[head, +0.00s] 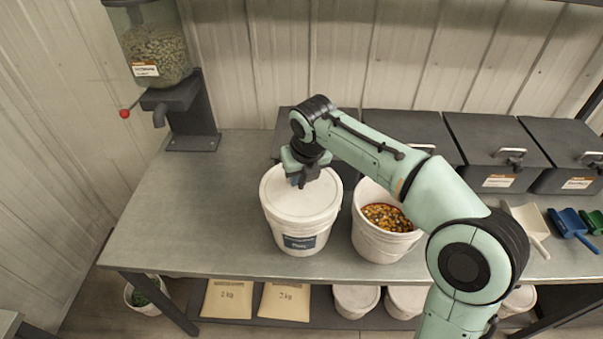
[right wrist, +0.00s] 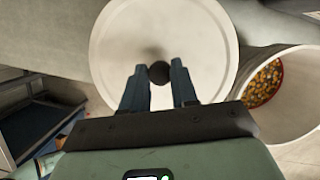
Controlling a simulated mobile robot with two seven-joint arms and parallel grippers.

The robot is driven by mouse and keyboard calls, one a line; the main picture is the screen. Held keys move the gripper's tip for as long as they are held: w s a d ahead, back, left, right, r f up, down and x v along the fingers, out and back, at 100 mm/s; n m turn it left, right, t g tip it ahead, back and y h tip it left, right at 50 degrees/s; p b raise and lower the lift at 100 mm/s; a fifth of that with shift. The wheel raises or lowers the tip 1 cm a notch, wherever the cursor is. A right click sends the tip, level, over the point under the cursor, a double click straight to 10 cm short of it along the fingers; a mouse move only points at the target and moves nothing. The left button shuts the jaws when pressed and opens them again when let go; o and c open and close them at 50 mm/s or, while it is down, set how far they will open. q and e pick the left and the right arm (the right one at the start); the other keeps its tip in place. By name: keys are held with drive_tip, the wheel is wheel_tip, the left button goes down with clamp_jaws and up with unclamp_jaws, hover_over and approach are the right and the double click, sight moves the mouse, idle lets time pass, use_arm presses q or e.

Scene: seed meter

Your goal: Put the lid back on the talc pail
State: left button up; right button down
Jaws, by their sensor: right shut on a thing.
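A white pail (head: 292,238) with a dark label stands on the metal bench, left of the middle; the label's text is too small to read surely. A round white lid (head: 285,203) covers its top and looks level. I cannot tell whether it is fully seated. My right gripper (head: 303,180) is above the lid, shut on its dark knob. In the right wrist view the two fingers (right wrist: 158,84) flank the knob (right wrist: 159,72) at the centre of the lid (right wrist: 195,38). My left gripper is out of view.
An open white pail (head: 377,243) of mixed seed stands close on the right. Dark bins (head: 490,148) line the back. Scoops (head: 530,226) lie at the right. A seed dispenser (head: 178,105) stands at the back left. The bench's left part (head: 175,215) is clear.

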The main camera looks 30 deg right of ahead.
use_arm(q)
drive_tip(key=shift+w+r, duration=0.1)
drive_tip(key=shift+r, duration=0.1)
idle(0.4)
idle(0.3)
use_arm(e)
drive_tip(key=shift+c, duration=1.6)
unclamp_jaws()
drive_tip(key=shift+r+p, duration=1.45)
drive_tip(key=shift+r, duration=0.55)
drive_tip(key=shift+r+p, duration=0.9)
drive_tip(key=shift+r, duration=0.65)
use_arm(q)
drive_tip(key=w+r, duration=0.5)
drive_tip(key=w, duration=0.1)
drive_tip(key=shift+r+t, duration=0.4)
use_arm(e)
drive_tip(key=shift+w+f, duration=0.1)
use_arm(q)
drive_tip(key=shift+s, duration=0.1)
use_arm(e)
drive_tip(key=shift+c, duration=0.3)
